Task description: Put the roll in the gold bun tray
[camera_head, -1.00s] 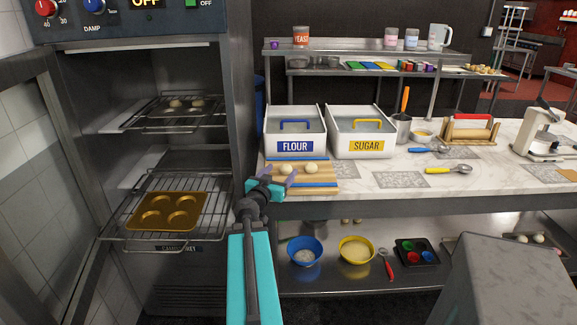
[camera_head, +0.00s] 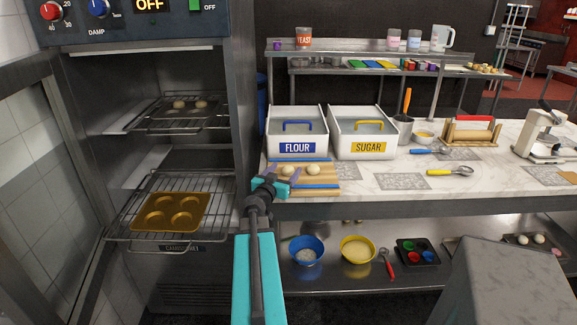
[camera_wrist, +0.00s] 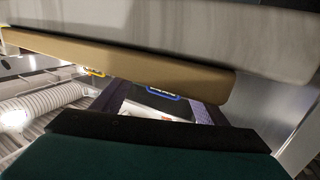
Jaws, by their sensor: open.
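Two pale round rolls sit side by side on a wooden board (camera_head: 325,179) with blue bands, at the counter's front left edge. They are the left roll (camera_head: 288,170) and the right roll (camera_head: 313,170). My gripper (camera_head: 284,181) is open at the board's left front, just in front of the left roll; I cannot tell whether they touch. The gold bun tray (camera_head: 171,213) lies on the lower rack of the open cabinet at left, its cups empty. The wrist view shows no roll clearly; a tan slab and dark gripper parts fill much of it.
The flour bin (camera_head: 297,147) and sugar bin (camera_head: 367,147) stand behind the board. The cabinet's right wall (camera_head: 240,100) rises between the counter and the racks. An upper rack holds another tray (camera_head: 185,108) with pale rolls. Bowls sit on the shelf below.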

